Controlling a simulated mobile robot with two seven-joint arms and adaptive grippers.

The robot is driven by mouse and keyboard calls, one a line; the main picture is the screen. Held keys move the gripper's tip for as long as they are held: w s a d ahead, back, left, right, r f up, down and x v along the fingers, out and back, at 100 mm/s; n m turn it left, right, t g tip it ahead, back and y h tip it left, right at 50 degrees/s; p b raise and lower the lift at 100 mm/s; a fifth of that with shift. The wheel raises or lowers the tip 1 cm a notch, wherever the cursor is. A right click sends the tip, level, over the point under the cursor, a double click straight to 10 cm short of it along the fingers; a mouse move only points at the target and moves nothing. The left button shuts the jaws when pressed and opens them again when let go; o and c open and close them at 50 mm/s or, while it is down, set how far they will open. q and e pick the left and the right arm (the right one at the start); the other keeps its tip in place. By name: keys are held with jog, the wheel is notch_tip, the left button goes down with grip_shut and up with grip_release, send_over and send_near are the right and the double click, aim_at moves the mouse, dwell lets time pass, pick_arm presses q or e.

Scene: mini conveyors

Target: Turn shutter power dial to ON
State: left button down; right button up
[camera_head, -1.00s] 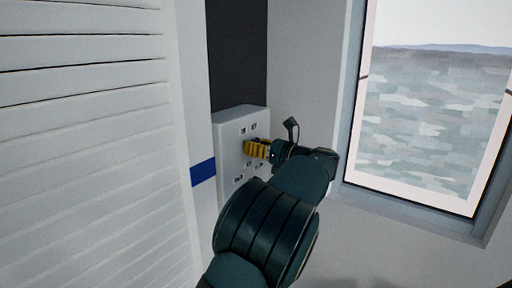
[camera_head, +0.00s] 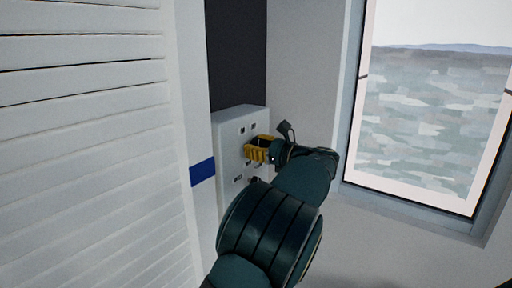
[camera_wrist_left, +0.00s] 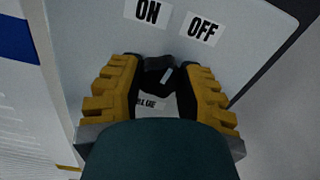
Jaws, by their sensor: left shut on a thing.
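The shutter power dial (camera_wrist_left: 158,76) is a black knob with a white mark, on a light control panel (camera_head: 229,130). In the left wrist view, an ON label (camera_wrist_left: 148,12) and an OFF label (camera_wrist_left: 203,28) lie above it, ON to the left. The white mark tilts up and right, roughly toward OFF. My left gripper (camera_head: 260,150) has its yellow fingers at the panel. In the left wrist view its fingers (camera_wrist_left: 158,88) are on both sides of the dial, shut on it. In the head view the fingers hide the dial. A lower label is partly covered.
A white slatted shutter (camera_head: 85,140) fills the left side. A blue stripe (camera_head: 202,173) marks the wall beside the panel. A large window (camera_head: 425,110) is at the right. Bare wall lies between panel and window.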

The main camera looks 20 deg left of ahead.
pick_arm(q)
jog(key=n+b, duration=0.1)
jog(key=n, duration=0.2)
jog(key=shift+n, duration=0.3)
jog(key=shift+w+n+b, duration=0.1)
jog(key=shift+n+b, duration=0.8)
jog(key=shift+n, duration=1.1)
jog(key=shift+r, duration=0.1)
jog(key=c, duration=0.5)
grip_release()
jog(key=shift+c, duration=0.2)
jog(key=v, duration=1.2)
